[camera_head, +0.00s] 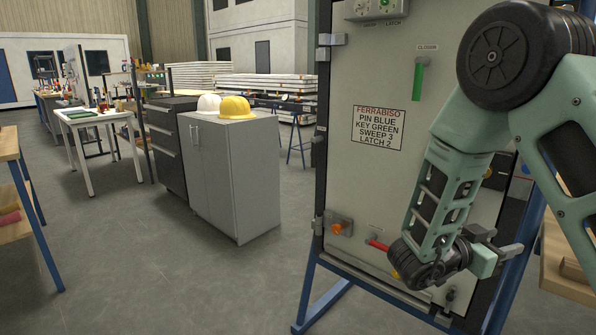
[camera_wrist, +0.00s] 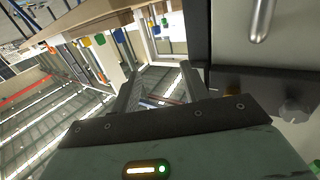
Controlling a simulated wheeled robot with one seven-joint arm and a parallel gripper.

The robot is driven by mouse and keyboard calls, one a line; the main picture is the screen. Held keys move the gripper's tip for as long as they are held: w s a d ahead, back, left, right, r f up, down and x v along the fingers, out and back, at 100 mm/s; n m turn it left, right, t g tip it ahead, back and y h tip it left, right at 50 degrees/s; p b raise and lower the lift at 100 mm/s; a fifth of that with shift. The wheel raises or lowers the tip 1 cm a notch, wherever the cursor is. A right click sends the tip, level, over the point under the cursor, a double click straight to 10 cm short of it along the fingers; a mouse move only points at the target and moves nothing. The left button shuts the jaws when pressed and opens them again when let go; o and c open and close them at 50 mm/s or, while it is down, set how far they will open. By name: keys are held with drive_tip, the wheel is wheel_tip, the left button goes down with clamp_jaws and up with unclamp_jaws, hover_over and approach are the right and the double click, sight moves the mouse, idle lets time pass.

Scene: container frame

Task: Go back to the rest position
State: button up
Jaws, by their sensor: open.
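My gripper (camera_head: 503,245) is in front of the lower right part of the grey panel (camera_head: 345,165) in the head view, with the arm folded down from the upper right. In the wrist view my gripper (camera_wrist: 162,88) shows two dark fingers spread apart, with nothing between them. The panel's grey face fills the right of that view, beside the fingers. Whether the fingers touch the panel's edge I cannot tell. My wrist and forearm hide part of the panel's lower right.
The panel carries a green handle (camera_head: 418,80), a printed label (camera_head: 379,127), an orange knob (camera_head: 338,229) and a red lever (camera_head: 378,245). It stands on a blue frame (camera_head: 325,307). A wooden bench (camera_head: 565,265) is at right. A grey cabinet (camera_head: 255,180) stands left; open floor lies before it.

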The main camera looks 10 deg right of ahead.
drive_tip(key=w+a+f+n+t+y, duration=0.1)
drive_tip(key=w+a+n+t+y, duration=0.4)
drive_tip(key=a, duration=0.4)
drive_tip(key=w+a+f+n+t+y, duration=0.2)
drive_tip(key=w+a+t+y, duration=0.1)
drive_tip(key=a+y, duration=0.45)
drive_tip(key=s+a+r+n+g+y, duration=0.1)
drive_tip(key=s+a+n+y, duration=0.3)
drive_tip(key=a, duration=0.4)
drive_tip(key=s+a+n+g+y, duration=0.2)
drive_tip(key=s+a+n+y, duration=0.15)
drive_tip(key=a, duration=0.45)
drive_tip(key=s+a+n+g+y, duration=0.2)
drive_tip(key=s+a+n+g, duration=0.15)
drive_tip(key=s, duration=0.55)
drive_tip(key=s+d+r+n+g+h, duration=0.1)
drive_tip(key=s+d+n+g+h, duration=0.15)
drive_tip(key=s, duration=0.45)
drive_tip(key=s+d+r+n+g+h, duration=0.1)
drive_tip(key=s+d+n+h, duration=0.1)
drive_tip(key=s+n, duration=0.35)
wheel_tip(320, 180, up, 14)
drive_tip(key=m+p, duration=0.2)
drive_tip(key=p, duration=1.3)
drive_tip(key=shift+s+r+y, duration=0.25)
drive_tip(key=shift+s+y, duration=0.1)
drive_tip(key=shift+s, duration=0.05)
